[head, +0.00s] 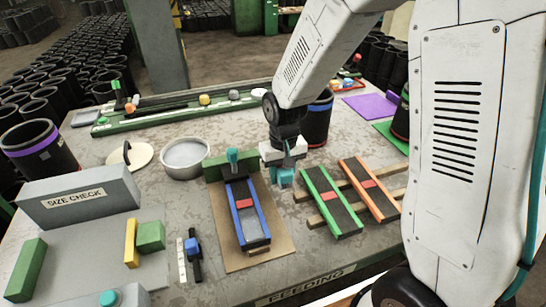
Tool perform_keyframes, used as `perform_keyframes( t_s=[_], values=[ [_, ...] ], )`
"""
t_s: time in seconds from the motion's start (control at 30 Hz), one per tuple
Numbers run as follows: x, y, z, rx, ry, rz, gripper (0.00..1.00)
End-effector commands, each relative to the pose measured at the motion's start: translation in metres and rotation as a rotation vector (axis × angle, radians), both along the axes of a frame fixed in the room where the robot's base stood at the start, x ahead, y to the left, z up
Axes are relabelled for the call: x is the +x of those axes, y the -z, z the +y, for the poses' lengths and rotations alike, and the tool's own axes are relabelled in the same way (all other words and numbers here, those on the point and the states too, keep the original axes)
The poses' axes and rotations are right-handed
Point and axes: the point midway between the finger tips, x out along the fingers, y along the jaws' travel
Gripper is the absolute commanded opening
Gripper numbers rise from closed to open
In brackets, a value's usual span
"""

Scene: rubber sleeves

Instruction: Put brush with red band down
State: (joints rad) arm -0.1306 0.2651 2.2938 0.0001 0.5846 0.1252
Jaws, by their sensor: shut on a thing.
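My gripper (284,172) has teal fingers and points down over the table, between the blue-railed tray and the green-railed strip. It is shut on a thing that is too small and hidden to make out. I take this to be the brush with red band, but no bristles or red band show clearly at the jaws. Red blocks lie across the blue-railed tray (241,222), the green-railed strip (326,212) and the orange-railed strip (363,204).
The table (185,215) holds a metal bowl (185,157), a round beige lid (129,157) and a grey SIZE CHECK box (80,199). A caliper-like tool (193,256) lies in front. A long green rail (175,114) runs along the back. Black sleeves (38,147) stand at the left.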

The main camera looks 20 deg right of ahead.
Motion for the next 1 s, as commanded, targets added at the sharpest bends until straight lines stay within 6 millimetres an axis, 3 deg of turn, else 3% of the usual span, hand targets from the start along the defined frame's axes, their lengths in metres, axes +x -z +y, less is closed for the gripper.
perform_keyframes(
  t_s=[0.3, 0.5, 0.77, 1.0],
  values=[
    [0.086, 0.009, -0.015, 0.0, 0.005, 0.0, 0.15],
    [0.125, 0.012, -0.021, 0.0, 0.006, 0.0, 0.15],
    [0.144, 0.014, -0.024, 0.0, 0.006, -0.001, 0.15],
    [0.143, 0.047, -0.024, 0.0, 0.006, 0.002, 0.15]
  ],
)
